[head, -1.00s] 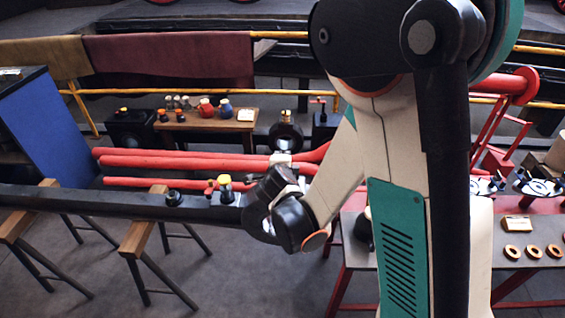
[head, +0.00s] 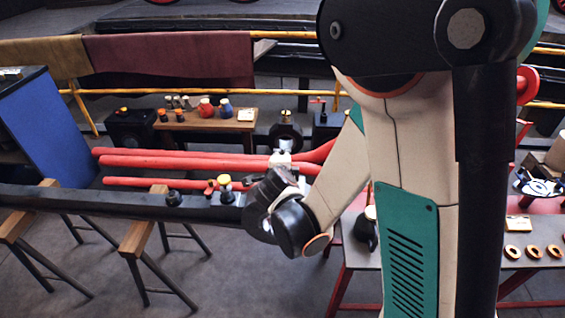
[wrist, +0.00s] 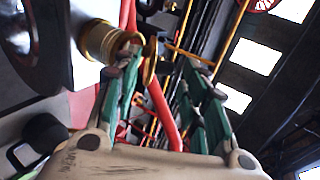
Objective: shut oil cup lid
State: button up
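In the wrist view a ribbed brass oil cup (wrist: 108,42) projects from a large dark rounded body at the left. A thin brass disc, which looks like its lid (wrist: 150,62), stands edge-on beside the cup's mouth, apart from its rim. My gripper (wrist: 163,68) is open, its green fingers spread to both sides of the lid. The left fingertip is close to the cup's rim; contact cannot be told. In the head view my wrist hides most of the gripper. A brass-topped dark fitting (head: 286,115) stands beyond it.
A black bar with a yellow-topped fitting (head: 224,182) lies left of my wrist. Red rods (head: 190,163) run behind it. A small wooden table (head: 205,122) with jars stands farther back. A grey bench with rings (head: 530,252) is at the right.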

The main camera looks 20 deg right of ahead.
jog(key=shift+v, duration=3)
jog(key=shift+c, duration=0.2)
